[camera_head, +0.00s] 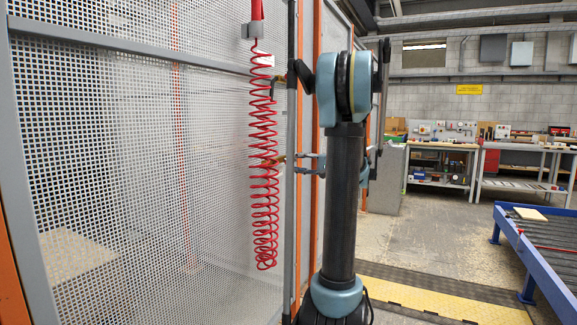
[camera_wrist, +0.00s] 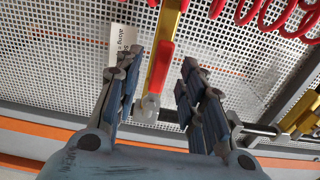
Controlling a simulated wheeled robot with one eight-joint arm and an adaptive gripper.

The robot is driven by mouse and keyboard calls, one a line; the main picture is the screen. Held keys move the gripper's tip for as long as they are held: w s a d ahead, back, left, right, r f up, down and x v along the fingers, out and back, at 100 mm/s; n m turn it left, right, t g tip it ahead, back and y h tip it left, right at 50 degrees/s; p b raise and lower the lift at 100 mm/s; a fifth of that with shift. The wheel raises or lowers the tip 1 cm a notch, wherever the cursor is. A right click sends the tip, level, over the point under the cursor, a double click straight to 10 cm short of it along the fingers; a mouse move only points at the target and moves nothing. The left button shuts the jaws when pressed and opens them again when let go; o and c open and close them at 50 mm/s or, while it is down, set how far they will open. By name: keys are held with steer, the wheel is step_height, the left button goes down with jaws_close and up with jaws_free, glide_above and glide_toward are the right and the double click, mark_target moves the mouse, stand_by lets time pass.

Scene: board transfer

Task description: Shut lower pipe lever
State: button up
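In the wrist view, a lever with a red grip (camera_wrist: 160,66) lies beside a yellow bar (camera_wrist: 170,38), with a pale, shiny fitting (camera_wrist: 150,105) at its near end. My gripper (camera_wrist: 162,60) is open, with one finger on each side of the red grip and gaps on both sides. In the head view, the lower pipe lever (camera_head: 276,160) is a small fitting on the upright grey pipe (camera_head: 290,215). My gripper (camera_head: 308,163) reaches left toward the pipe at that height, partly hidden by my arm. The upper lever (camera_head: 279,79) sits higher on the pipe.
A red coiled hose (camera_head: 263,190) hangs close left of the pipe, before a perforated metal panel (camera_head: 120,150). A white label (camera_wrist: 122,45) and a yellow fitting (camera_wrist: 298,115) flank my fingers.

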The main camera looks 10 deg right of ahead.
mark_target(291, 162)
steer(key=shift+x, duration=2.35)
steer(key=shift+c, duration=0.3)
jaws_close()
